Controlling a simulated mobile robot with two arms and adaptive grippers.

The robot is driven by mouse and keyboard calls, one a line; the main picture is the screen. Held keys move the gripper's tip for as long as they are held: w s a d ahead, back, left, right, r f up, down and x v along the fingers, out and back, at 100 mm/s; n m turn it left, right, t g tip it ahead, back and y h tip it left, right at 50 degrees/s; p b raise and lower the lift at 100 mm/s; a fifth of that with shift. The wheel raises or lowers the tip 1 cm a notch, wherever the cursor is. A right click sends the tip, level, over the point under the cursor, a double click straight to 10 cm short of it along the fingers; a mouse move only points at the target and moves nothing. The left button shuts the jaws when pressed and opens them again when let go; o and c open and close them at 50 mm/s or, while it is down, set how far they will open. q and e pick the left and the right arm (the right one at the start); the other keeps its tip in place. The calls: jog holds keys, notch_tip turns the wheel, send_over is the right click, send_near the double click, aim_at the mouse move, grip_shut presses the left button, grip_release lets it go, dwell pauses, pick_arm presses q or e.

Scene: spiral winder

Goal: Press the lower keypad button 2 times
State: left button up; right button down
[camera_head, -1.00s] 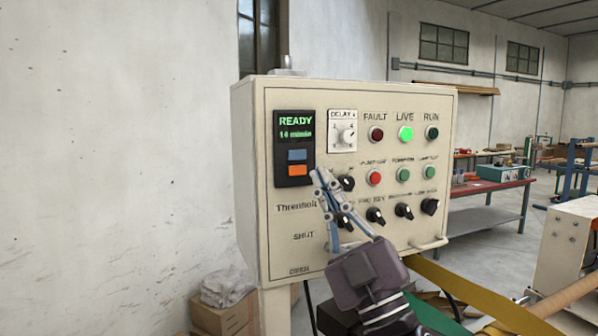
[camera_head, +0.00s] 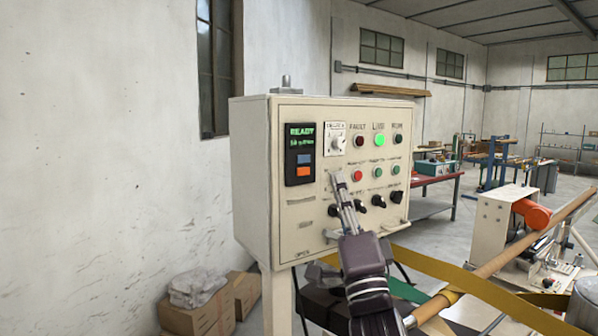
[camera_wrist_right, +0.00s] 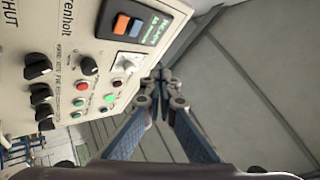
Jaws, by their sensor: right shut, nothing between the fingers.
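The keypad (camera_head: 299,182) is a black module at the upper left of the beige control panel, with a green READY display on top. Its lower button (camera_head: 304,172) is orange and sits directly under a blue button (camera_head: 304,159). In the right wrist view the orange button (camera_wrist_right: 121,23) and the blue button (camera_wrist_right: 136,27) show near the top. My right gripper (camera_head: 338,177) is shut and empty. In the head view its tips appear right of the keypad; in the wrist view the fingertips (camera_wrist_right: 160,76) appear apart from the buttons. My left gripper is not in view.
The control panel (camera_head: 285,232) also carries a white dial (camera_head: 337,139), indicator lamps, push buttons and black rotary knobs close to my right gripper. A yellow strip (camera_head: 440,268) and a brown roll (camera_head: 500,258) lie to the right. Cardboard boxes (camera_head: 205,315) stand at lower left.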

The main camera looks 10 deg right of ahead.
jog(key=b, duration=0.3)
send_near(307, 163)
jog(key=shift+w+d+r, duration=0.65)
jog(key=shift+w+r, duration=0.4)
jog(key=shift+r, duration=0.75)
jog(key=shift+w+a+r+m+b, duration=0.1)
jog(key=shift+w+a+m+b, duration=0.1)
jog(key=shift+w, duration=0.15)
jog(key=shift+w+a+r+m+b, duration=0.1)
jog(key=shift+w+b, duration=0.05)
jog(key=shift+w, duration=0.15)
jog(key=shift+w, duration=0.1)
jog(key=shift+w+a, duration=0.15)
jog(key=shift+w, duration=0.15)
jog(key=shift+w+b, duration=0.4)
jog(key=shift+b, duration=0.05)
dwell(0.3)
jog(key=shift+s, duration=0.15)
jog(key=shift+s+p, duration=0.3)
jog(key=shift+s, duration=0.35)
